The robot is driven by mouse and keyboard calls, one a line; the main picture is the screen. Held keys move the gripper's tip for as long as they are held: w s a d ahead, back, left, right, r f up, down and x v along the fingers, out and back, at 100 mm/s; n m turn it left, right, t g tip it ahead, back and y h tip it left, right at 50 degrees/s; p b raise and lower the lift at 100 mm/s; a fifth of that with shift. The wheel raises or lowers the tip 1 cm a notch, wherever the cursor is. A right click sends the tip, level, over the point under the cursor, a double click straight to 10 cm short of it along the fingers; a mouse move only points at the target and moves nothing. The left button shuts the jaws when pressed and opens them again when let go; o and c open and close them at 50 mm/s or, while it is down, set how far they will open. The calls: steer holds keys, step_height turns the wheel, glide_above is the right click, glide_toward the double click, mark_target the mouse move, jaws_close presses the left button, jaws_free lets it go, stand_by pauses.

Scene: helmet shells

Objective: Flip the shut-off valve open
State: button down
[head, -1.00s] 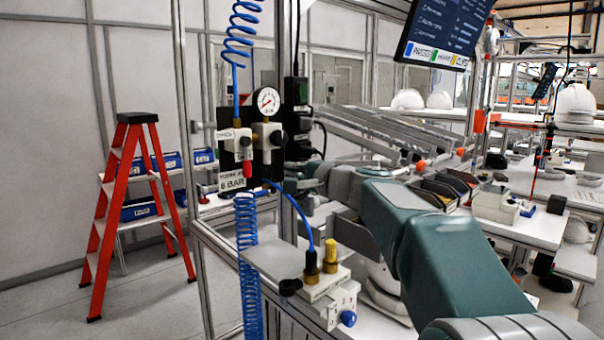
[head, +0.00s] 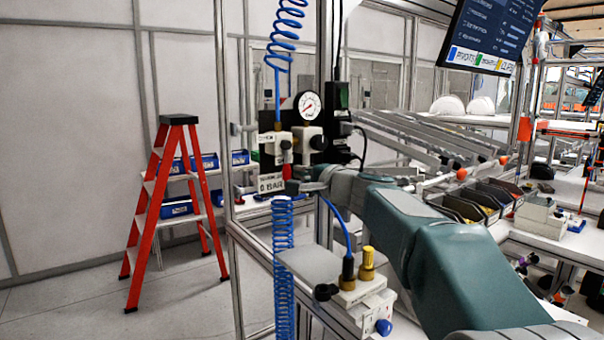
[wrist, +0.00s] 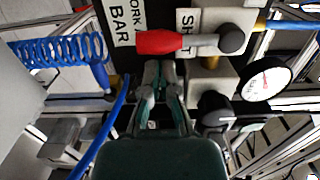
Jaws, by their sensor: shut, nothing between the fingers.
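The shut-off valve's red lever (head: 287,171) hangs down below a pale valve block on the black panel, left of the gauge in the head view. In the wrist view the red lever (wrist: 162,42) lies across the picture, with its dark round pivot at its right end. My gripper (wrist: 160,68) is shut and empty. Its fingertips are close to the lever's side in the wrist view; I cannot tell whether they touch it. In the head view my gripper (head: 294,187) is beside the lever's lower end, partly over the panel.
A pressure gauge (head: 308,105) sits above the valve, with a dark knob beside it. Coiled blue hoses (head: 284,255) hang above and below the panel. A fitting block (head: 365,290) stands on the bench at front. A red stepladder (head: 172,210) stands on the left floor.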

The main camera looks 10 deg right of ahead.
steer(key=shift+s+a+f+m, duration=0.2)
steer(key=shift+a+m, duration=0.25)
steer(key=shift+m, duration=0.45)
steer(key=m, duration=0.1)
steer(key=a+m, duration=0.1)
steer(key=m, duration=0.1)
steer(key=shift+s+a, duration=0.3)
steer(key=shift+s, duration=0.05)
steer(key=s+a+r+m, duration=0.2)
steer(key=a+m, duration=0.3)
steer(key=m, duration=0.7)
steer(key=shift+r+m+t, duration=0.3)
steer(key=shift+r+t, duration=0.1)
steer(key=shift+r, duration=0.55)
